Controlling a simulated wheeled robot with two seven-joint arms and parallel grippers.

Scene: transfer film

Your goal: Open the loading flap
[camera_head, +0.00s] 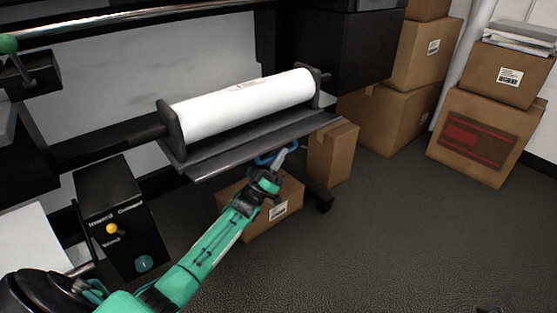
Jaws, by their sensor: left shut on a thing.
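The loading flap (235,157) is a grey shelf-like panel along the front of the printer, below a white film roll (245,103). It sticks out towards me, close to level. A blue handle (264,160) sits at its front edge, right of the middle. My left gripper (282,155), on a green and black arm from the lower left, is shut on the blue handle. The gripper hides part of the handle. My right gripper is not in view.
A black control box (122,218) with a yellow knob stands at the left. A cardboard box (262,207) lies below the flap, and another (331,153) stands at its right end. More boxes (487,135) are stacked at the right. The grey floor (400,240) in front is clear.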

